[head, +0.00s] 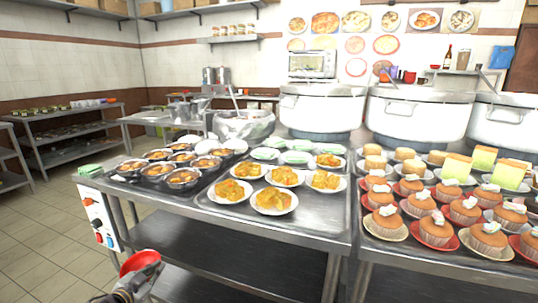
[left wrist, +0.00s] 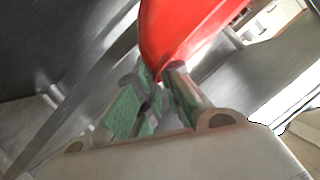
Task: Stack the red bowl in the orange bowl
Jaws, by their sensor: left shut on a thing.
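My left gripper (head: 146,271) is at the bottom left of the head view, low in front of the steel counter. It is shut on the rim of a red bowl (head: 136,262). The left wrist view shows the red bowl (left wrist: 185,28) tilted, its edge between the green-padded fingers (left wrist: 163,76). I cannot make out an orange bowl for certain in either view. My right gripper is not in view.
A steel counter (head: 313,226) carries plates of yellow food (head: 273,200), dark bowls (head: 183,177) and cupcakes (head: 437,228). Large white stockpots (head: 322,110) stand behind. The tiled floor (head: 50,240) at left is clear. A rack (head: 75,137) stands at far left.

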